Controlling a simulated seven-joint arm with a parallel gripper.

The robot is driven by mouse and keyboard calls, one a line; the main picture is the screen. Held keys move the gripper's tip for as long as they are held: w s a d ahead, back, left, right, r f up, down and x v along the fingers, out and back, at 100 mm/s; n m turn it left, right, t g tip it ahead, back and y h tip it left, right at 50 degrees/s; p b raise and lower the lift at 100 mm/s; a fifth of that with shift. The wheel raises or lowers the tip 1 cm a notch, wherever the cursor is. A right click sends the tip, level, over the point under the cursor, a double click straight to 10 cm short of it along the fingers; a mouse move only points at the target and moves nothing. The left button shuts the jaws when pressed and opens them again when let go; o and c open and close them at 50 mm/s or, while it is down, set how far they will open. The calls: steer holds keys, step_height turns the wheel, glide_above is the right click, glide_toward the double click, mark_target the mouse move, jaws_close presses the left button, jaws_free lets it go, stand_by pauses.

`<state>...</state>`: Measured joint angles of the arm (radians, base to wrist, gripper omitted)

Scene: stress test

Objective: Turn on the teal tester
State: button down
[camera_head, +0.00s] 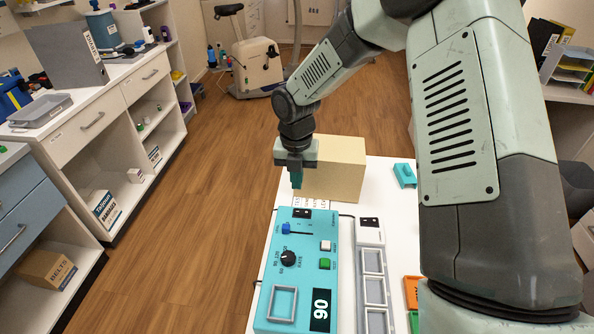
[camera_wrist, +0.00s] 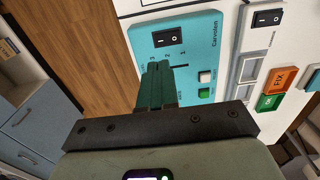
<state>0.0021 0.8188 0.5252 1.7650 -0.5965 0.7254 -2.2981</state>
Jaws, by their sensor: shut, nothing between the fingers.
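The teal tester (camera_head: 264,300) lies on the white table in the head view. Its black rocker switch (camera_head: 302,213) is at the far end; in the wrist view the switch (camera_wrist: 168,37) shows two white marks, and I cannot tell which side is pressed. The tester also has a blue slider, a black knob (camera_head: 288,258), a white button, a green button (camera_head: 325,264) and a dark panel reading 90. My gripper (camera_head: 297,186) is shut and empty, pointing down above and beyond the switch end. In the wrist view its fingers (camera_wrist: 157,80) hide part of the tester.
A pale strip device (camera_head: 371,236) with its own black switch stands close to the tester's right. A beige box (camera_head: 336,168) stands behind, near my gripper. A small teal block (camera_head: 404,176), an orange item (camera_head: 411,292) and a green one are at the right. Printed paper lies behind the tester.

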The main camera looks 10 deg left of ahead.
mark_target(297, 212)
step_height(297, 212, down, 9)
steer(key=shift+f, duration=0.1)
stand_by(0.5)
